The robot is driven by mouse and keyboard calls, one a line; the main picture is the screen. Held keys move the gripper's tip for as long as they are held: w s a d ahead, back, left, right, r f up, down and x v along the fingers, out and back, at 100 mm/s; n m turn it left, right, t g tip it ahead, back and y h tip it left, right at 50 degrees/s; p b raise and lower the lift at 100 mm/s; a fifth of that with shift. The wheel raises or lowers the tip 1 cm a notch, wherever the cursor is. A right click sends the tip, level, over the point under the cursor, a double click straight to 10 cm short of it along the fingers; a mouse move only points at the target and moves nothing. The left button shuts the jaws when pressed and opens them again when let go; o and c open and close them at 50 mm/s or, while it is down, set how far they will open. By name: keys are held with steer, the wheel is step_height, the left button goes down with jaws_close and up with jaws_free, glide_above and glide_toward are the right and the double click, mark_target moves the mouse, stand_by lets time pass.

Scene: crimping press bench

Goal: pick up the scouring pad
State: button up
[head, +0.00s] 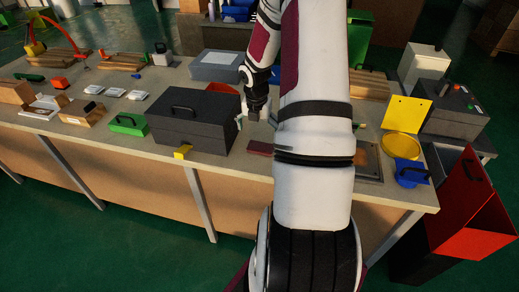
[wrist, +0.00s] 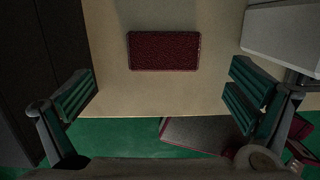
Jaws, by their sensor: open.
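The scouring pad (wrist: 164,51) is a dark red, rough rectangle lying flat on the bench top, near its front edge, in the wrist view. In the head view the pad (head: 260,149) shows just left of my arm, which may hide part of it. My gripper (wrist: 160,98) is open and empty, with its green-padded fingers spread wide to the left and right of the pad's width. The pad lies ahead of the fingertips in the wrist view and is not between them. In the head view my gripper (head: 256,117) hangs above the bench behind the pad, partly hidden by my arm.
A dark grey toolbox (head: 190,122) stands close left of the pad, with a yellow piece (head: 183,152) at its front. A grey case (head: 216,66) lies behind. A metal plate (head: 368,160) lies to the right.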

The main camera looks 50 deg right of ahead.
mark_target(261, 146)
steer(key=f, duration=0.7)
steer(key=shift+s+d+f+b, duration=0.1)
steer(key=shift+d+b, duration=0.3)
steer(key=c, duration=0.8)
